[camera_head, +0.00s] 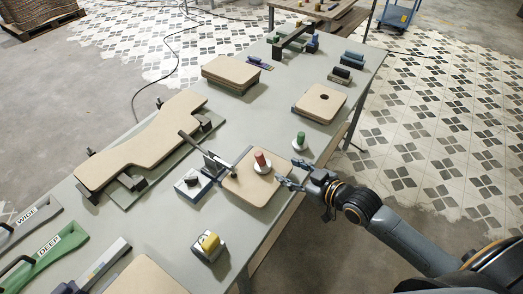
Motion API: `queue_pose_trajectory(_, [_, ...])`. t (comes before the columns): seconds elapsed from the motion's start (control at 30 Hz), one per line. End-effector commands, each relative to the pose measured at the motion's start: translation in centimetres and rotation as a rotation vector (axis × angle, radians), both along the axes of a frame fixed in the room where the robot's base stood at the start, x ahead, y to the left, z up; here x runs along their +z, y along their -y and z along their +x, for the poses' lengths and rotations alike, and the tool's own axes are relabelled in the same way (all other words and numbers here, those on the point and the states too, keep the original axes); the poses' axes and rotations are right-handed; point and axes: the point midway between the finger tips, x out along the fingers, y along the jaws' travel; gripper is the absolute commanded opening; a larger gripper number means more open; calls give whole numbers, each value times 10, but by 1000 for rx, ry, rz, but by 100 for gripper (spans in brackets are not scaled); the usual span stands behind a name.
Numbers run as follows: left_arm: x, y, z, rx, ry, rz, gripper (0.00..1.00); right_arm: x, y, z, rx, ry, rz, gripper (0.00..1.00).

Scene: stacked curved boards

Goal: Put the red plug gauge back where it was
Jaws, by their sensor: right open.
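The red plug gauge (261,160) stands about upright on the tan board (245,186) near the table's front edge. A pale ring or base shows at its foot; whether it sits in a hole is hidden. A green plug gauge (301,138) stands on a white round base on the table, behind and to the right of the red one. My right gripper (290,175) is open and empty at the board's right edge, fingers toward the red gauge and apart from it. My left gripper is not in view.
A metal bar fixture (209,164) stands just left of the board. A board with a dark hole (321,101) and a board stack (230,72) lie farther back. A long curved board (135,146) lies left. A yellow-topped block (209,243) is in front.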

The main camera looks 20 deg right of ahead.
Motion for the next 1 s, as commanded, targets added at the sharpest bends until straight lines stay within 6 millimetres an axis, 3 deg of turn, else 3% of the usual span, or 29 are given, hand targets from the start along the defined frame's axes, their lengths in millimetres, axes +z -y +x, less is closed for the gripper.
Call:
queue_pose_trajectory(0.17, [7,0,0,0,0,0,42,-4,-6,11,1,-9,-3,52])
queue_pose_trajectory(0.5, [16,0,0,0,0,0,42,-27,-29,62,2,-8,-4,52])
queue_pose_trajectory(1.0, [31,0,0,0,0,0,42,-47,-46,95,2,-9,-4,52])
